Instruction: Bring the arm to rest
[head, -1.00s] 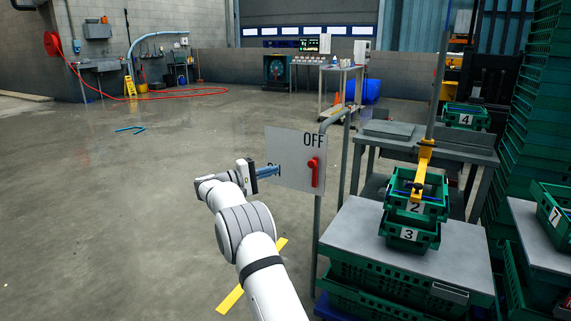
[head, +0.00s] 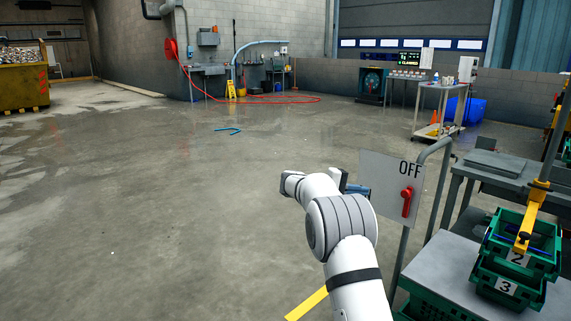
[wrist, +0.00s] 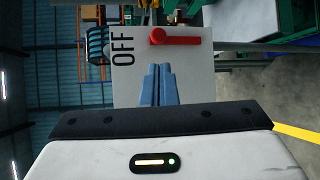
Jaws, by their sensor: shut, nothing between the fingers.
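My gripper (head: 358,191) is in front of a pale switch panel in the head view, partly hidden behind my own arm. In the wrist view its blue fingers (wrist: 157,86) are together with nothing between them. The panel (head: 380,170) carries the word OFF and a red lever (head: 407,202). The lever also shows in the wrist view (wrist: 175,38), just beyond the fingertips and apart from them as seen there. Whether the fingers touch the panel I cannot tell.
A grey table (head: 440,273) with green crates (head: 507,285) numbered 2 and 3 stands at the right. A grey post (head: 421,215) rises beside the panel. The concrete floor (head: 150,210) to the left is wide and clear, apart from a small blue item (head: 228,129).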

